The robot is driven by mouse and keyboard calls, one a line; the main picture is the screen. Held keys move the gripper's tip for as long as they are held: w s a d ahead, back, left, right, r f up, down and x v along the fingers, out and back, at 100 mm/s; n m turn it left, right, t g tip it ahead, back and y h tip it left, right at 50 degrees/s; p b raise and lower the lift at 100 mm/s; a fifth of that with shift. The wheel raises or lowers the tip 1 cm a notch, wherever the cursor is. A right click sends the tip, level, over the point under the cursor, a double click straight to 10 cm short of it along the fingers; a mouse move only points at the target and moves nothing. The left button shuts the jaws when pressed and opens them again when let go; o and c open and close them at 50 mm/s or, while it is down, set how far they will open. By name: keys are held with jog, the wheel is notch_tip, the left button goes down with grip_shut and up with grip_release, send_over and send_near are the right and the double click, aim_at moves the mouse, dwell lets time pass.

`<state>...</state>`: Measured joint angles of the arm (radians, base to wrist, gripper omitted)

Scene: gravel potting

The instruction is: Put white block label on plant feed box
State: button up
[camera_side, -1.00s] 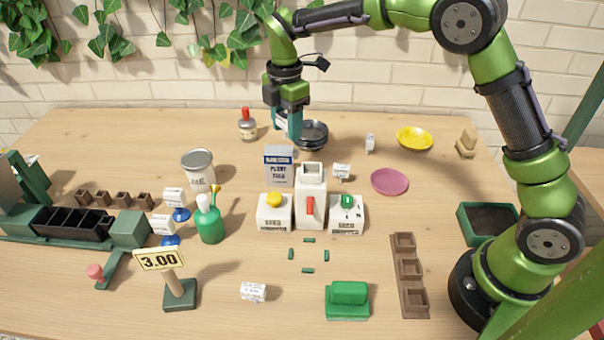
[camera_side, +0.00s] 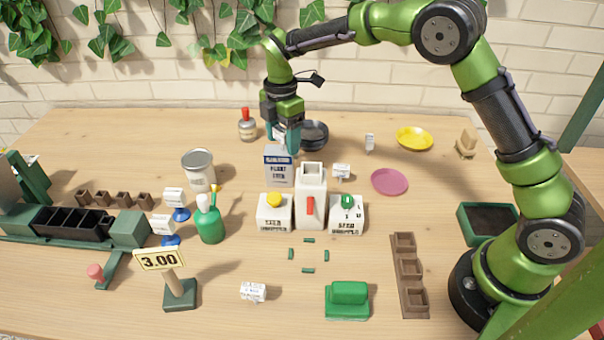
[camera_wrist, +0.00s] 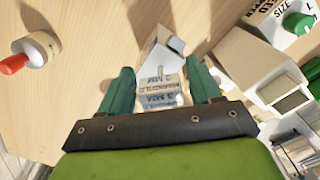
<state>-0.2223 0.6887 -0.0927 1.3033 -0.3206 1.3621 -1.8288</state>
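The plant feed box (camera_side: 279,169) stands upright at the middle of the table, grey-white with a dark blue band, behind the seed hoppers. My gripper (camera_side: 287,147) points down just above and behind the box's top in the side view. In the side view only a small white part of this label shows beside the fingers. A pale surface lies beyond the label in the wrist view; I cannot tell whether they touch.
White and green-knobbed hoppers (camera_side: 346,214) stand in front of the box. A dark bowl (camera_side: 314,134) is close behind right, and a red-capped bottle (camera_side: 247,125) is back left. Other small white labels (camera_side: 253,291) lie around. The table's back left is clear.

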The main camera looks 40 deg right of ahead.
aim_at(282, 128)
jog(key=shift+o, duration=0.4)
jog(key=shift+r, duration=0.1)
jog(key=shift+r, duration=0.3)
notch_tip(282, 128, up, 11)
jog(key=shift+r, duration=0.15)
jog(key=s+d+r+m+t+y, duration=0.1)
jog(key=s+d+r+m+t, duration=0.15)
jog(key=s+m, duration=0.55)
jog(key=s+d+r+m+t+y, duration=0.15)
jog(key=s+r+m, duration=0.35)
jog(key=s, duration=0.6)
jog(key=s+d+f+m+t, duration=0.1)
jog(key=s+f+m+t, duration=0.2)
jog(key=s+f+m, duration=0.3)
jog(key=s+m, duration=0.2)
jog(key=m, duration=0.1)
